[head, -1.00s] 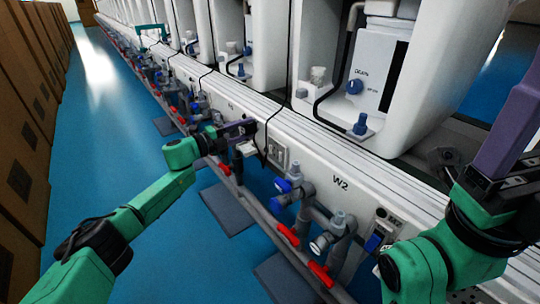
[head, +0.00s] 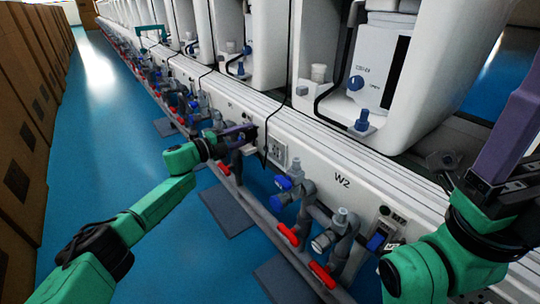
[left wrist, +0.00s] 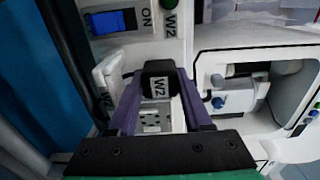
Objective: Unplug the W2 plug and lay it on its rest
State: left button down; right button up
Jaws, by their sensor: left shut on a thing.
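My left gripper (head: 248,132) is shut on the black W2 plug (left wrist: 160,84), held between the purple fingertips in the left wrist view. In the head view the gripper is beside the white rail, left of the socket plate (head: 277,153), and the plug itself is hard to make out. In the left wrist view a pale plate with holes (left wrist: 152,117) shows between the fingers, below the plug. A white W2-labelled piece (left wrist: 108,82) is left of the plug; I cannot tell if it is the rest. My right gripper (head: 510,125) shows only in part at the right edge.
A thin black cord (head: 267,130) hangs over the white rail (head: 340,165) near my left gripper. A blue switch (left wrist: 110,22) is at the top of the left wrist view. Grey pipes with red-handled valves (head: 289,235) run below. The blue floor at left is clear.

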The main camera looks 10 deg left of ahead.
pick_arm(q)
jog(key=shift+f+b, duration=0.3)
jog(key=shift+f, duration=0.2)
jog(key=shift+c, duration=1.6)
grip_release()
jog(key=shift+r, duration=0.1)
jog(key=shift+o, duration=0.3)
